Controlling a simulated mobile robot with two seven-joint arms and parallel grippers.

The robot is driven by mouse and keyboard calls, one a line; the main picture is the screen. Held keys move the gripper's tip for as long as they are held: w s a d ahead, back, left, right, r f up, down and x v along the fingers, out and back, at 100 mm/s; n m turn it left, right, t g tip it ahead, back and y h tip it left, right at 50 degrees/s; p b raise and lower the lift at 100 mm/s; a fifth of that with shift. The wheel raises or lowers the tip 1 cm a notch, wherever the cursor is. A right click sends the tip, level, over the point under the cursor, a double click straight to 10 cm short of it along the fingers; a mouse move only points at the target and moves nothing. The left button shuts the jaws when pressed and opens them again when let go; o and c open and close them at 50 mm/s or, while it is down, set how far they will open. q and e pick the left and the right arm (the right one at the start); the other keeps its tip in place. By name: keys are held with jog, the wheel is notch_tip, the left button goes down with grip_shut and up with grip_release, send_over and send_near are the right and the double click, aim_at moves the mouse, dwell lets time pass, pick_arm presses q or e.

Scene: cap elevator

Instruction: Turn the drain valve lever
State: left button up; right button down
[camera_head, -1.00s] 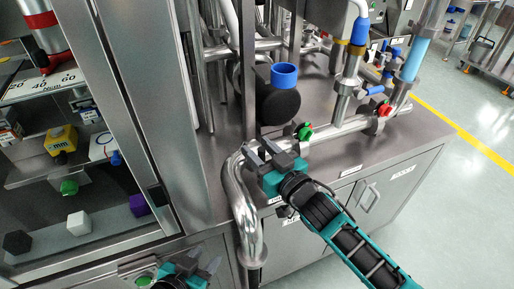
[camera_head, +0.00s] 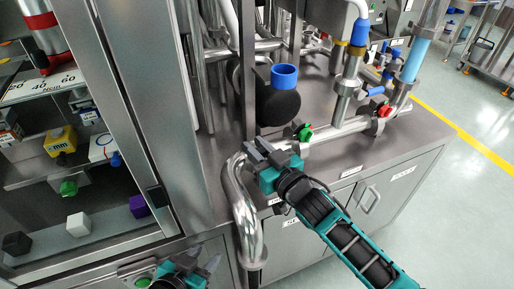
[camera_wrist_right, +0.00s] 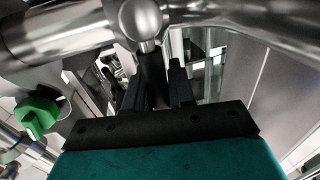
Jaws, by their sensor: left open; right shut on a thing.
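The drain valve lever (camera_wrist_right: 156,78) is a dark bar hanging below a rounded silver valve body (camera_wrist_right: 141,20) in the right wrist view. My right gripper (camera_wrist_right: 157,92) is shut on the lever, with one black finger on each side. In the head view my right gripper (camera_head: 256,151) is beside the bend of the silver pipe (camera_head: 235,185); the lever cannot be made out there. My left gripper (camera_head: 205,267) is open and empty at the bottom, in front of the cabinet.
A green valve handle (camera_head: 304,132) and a red one (camera_head: 384,110) sit on the pipe to the right; the green handle (camera_wrist_right: 38,113) also shows in the wrist view. A steel cabinet post (camera_head: 165,110) stands to the left.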

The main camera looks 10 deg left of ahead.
dwell(0.4)
jog(key=shift+d, duration=0.1)
jog(key=shift+w+d+f+m, duration=0.1)
jog(key=shift+w+d+m, duration=0.15)
jog(key=shift+m, duration=0.4)
jog(key=shift+w+d+f+m, duration=0.15)
jog(key=shift+d+m, duration=0.15)
jog(key=shift+m, duration=0.35)
jog(key=m, duration=0.1)
jog(key=d+m+b, duration=0.1)
jog(key=m, duration=0.1)
jog(key=w+m+t, duration=0.1)
jog(key=shift+w+d+f+m+b, duration=0.1)
jog(key=shift+d+f+m+b, duration=0.2)
jog(key=shift+d, duration=0.1)
jog(key=c, duration=1.1)
grip_release()
jog(key=shift+o, duration=0.2)
jog(key=shift+d, duration=0.1)
